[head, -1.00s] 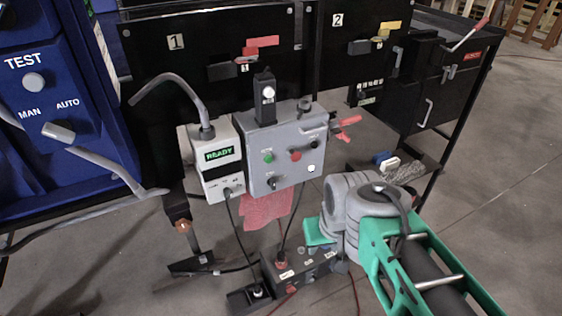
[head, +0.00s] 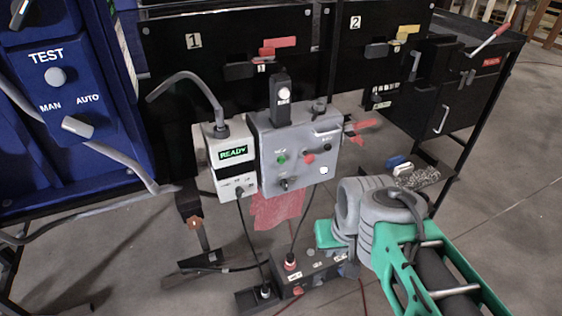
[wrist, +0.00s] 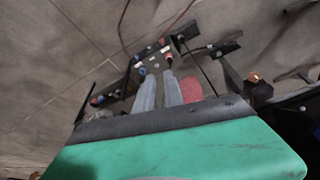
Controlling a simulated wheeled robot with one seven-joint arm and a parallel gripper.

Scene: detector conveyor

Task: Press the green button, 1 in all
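The green button (head: 281,160) is a small round knob on the left part of the grey control box's front face, in the head view. A red button (head: 309,159) sits to its right on the same box (head: 324,172). My gripper's green housing (head: 327,235) is below and right of the box, apart from the green button. In the wrist view two grey-blue fingers (wrist: 159,82) stick out past the green housing. A narrow gap seems to show between them, but how far they are apart is unclear. The green button is not visible in the wrist view.
A light box reading READY (head: 218,181) with a grey hose stands left of the control box. A blue TEST panel (head: 88,165) is at the left. A low dark box (head: 310,276) with cables is on the floor below. A red-handled clamp (head: 362,129) juts out at the right.

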